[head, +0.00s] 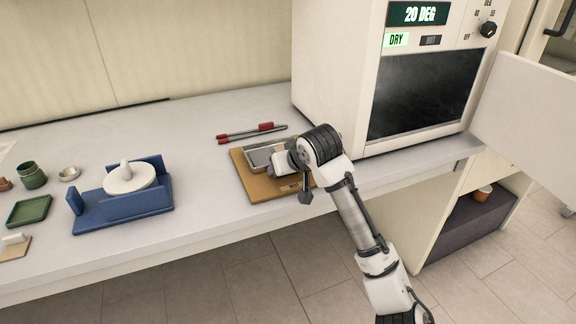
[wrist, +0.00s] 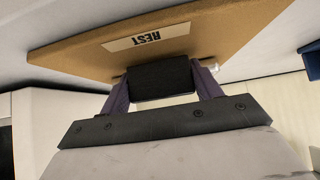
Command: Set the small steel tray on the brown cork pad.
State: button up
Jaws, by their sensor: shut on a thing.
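The small steel tray (head: 258,152) is over the brown cork pad (head: 243,168) in the head view, level and within or near its far part. Whether it touches the pad or hangs just above it I cannot tell. My gripper (head: 282,164) is shut on the tray's near right side, and my wrist hides part of the tray. In the wrist view the cork pad (wrist: 220,35) fills the top, with its label "REST".
A white oven-like machine (head: 335,60) reading "20 DEG" stands to the right. A blue stand with a white piece (head: 125,197), a green cup (head: 32,176) and a green tray (head: 29,211) are at the left.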

jog(key=o, duration=0.7)
jog(key=shift+f, duration=0.15)
jog(key=o, duration=0.5)
jog(key=shift+r, duration=0.3)
jog(key=b+v, duration=0.1)
jog(key=v, duration=1.1)
jog(key=shift+f+b, duration=0.1)
jog(key=shift+b, duration=0.2)
